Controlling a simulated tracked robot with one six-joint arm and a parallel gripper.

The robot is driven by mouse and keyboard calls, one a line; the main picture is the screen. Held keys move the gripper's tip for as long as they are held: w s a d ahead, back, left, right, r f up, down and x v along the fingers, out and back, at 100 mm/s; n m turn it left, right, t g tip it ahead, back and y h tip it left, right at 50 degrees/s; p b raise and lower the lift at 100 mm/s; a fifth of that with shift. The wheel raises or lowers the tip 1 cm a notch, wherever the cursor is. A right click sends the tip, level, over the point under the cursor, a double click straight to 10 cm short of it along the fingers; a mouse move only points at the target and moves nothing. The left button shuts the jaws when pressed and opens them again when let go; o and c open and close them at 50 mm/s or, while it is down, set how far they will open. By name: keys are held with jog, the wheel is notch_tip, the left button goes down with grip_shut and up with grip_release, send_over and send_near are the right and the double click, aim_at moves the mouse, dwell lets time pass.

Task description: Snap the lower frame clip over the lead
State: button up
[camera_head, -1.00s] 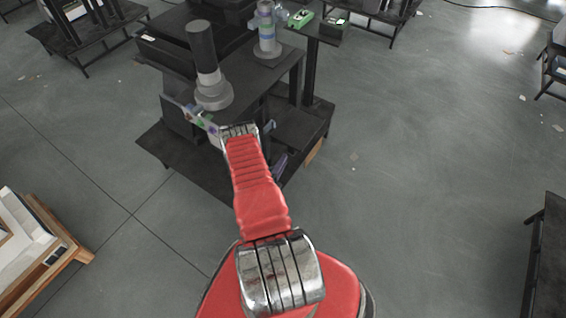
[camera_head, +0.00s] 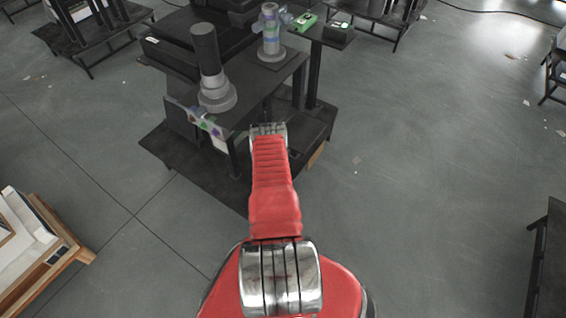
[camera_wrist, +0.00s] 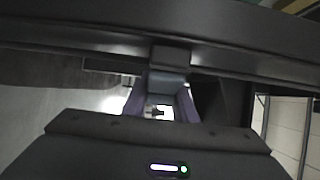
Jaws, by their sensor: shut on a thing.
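In the wrist view my gripper (camera_wrist: 160,108) shows as two purplish fingers pointing away from the dark housing with a small green light. They close around a small grey piece just below a dark rail (camera_wrist: 90,38). A short dark block (camera_wrist: 170,55) hangs from this rail, directly above the fingers; whether it is the lower frame clip I cannot tell. I cannot make out the lead. In the head view my arm reaches the near right side of a black frame table (camera_head: 255,105), and the wrist hides the fingers.
A grey column with a black top (camera_head: 208,65) stands on the table, with coloured tags (camera_head: 205,122) at its front left edge. A second column (camera_head: 270,35) stands behind. A side stand (camera_head: 335,30) carries green parts.

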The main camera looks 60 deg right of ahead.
jog(key=shift+w+a+f+n+t, duration=0.1)
jog(key=shift+f+n+t, duration=0.2)
jog(key=shift+t, duration=0.1)
jog(key=o, duration=1)
jog(key=shift+r, duration=0.2)
jog(key=shift+o, duration=0.2)
